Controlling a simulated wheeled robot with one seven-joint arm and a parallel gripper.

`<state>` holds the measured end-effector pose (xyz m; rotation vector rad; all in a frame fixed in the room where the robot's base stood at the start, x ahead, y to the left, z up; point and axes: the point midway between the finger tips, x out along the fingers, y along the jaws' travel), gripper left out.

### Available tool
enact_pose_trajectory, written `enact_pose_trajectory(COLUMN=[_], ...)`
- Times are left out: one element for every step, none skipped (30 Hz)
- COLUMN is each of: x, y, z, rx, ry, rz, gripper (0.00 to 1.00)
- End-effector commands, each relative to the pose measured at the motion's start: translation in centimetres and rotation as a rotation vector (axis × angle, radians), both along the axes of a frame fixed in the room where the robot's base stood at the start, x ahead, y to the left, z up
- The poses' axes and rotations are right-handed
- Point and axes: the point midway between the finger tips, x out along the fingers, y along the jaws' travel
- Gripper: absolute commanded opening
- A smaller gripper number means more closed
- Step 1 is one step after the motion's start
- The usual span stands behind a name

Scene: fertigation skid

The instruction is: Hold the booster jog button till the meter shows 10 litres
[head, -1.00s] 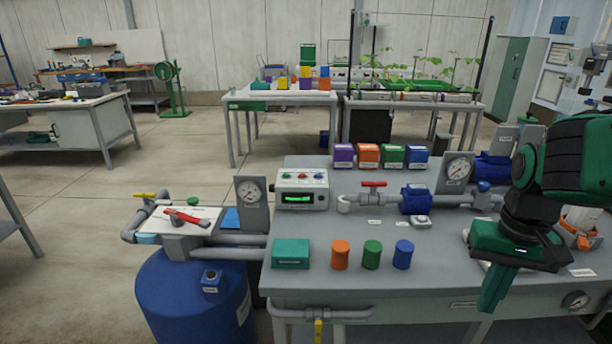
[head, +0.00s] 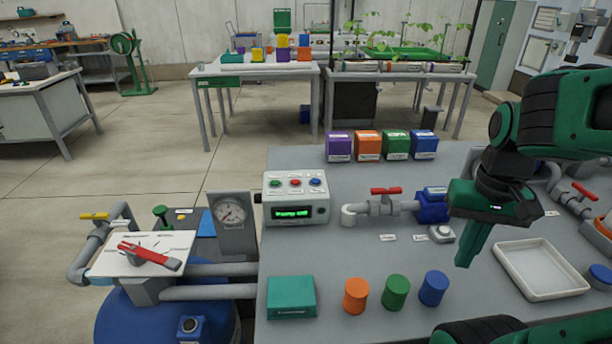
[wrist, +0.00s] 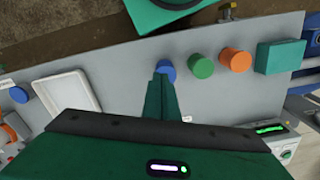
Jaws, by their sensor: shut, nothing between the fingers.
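A small grey box with a round pale button (head: 441,233) sits on the bench beside the blue pump (head: 432,205); its label is too small to read. Another box with a dark round button (head: 190,328) is on the blue tank at the lower left. The control box (head: 295,205) has a green lit display that seems to read "Pump off"; no litre figure is legible. My gripper (head: 465,262) is shut and empty, pointing down, just right of and in front of the pale button in the picture, apart from it. Its fingers (wrist: 162,80) show in the wrist view.
A white tray (head: 542,293) lies right of my gripper. Orange (head: 356,296), green (head: 396,292) and blue (head: 433,288) cylinders and a teal box (head: 291,297) stand along the front. A red-handled valve (head: 386,191) is on the pipe. Several coloured boxes stand behind.

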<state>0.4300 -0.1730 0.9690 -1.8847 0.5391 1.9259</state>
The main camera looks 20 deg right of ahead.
Motion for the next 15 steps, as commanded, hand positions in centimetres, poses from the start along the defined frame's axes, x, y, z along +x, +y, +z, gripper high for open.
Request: enact_pose_trajectory(x=[0.0, 0.0, 0.0, 0.0, 0.0, 0.0, 0.0, 0.0, 0.0, -0.2, -0.8, -0.6, -0.1, 0.6, 1.8], y=[0.0, 0.0, 0.0, 0.0, 0.0, 0.0, 0.0, 0.0, 0.0, 0.0, 0.0, -0.1, -0.1, -0.2, -0.2], z=[0.0, 0.0, 0.0, 0.0, 0.0, 0.0, 0.0, 0.0, 0.0, 0.1, 0.5, 0.6, 0.7, 0.7, 0.9], rx=[0.0, 0.0, 0.0, 0.0, 0.0, 0.0, 0.0, 0.0, 0.0, -0.001, -0.002, -0.007, -0.011, -0.018, -0.027], ry=[0.0, 0.0, 0.0, 0.0, 0.0, 0.0, 0.0, 0.0, 0.0, -0.004, -0.015, -0.024, -0.032, -0.042, -0.058], rz=[0.0, 0.0, 0.0, 0.0, 0.0, 0.0, 0.0, 0.0, 0.0, 0.001, 0.003, 0.005, 0.007, 0.011, 0.019], gripper=[0.0, 0.0, 0.0, 0.0, 0.0, 0.0, 0.0, 0.0, 0.0, 0.0, 0.0, 0.0, 0.0, 0.0, 0.0])
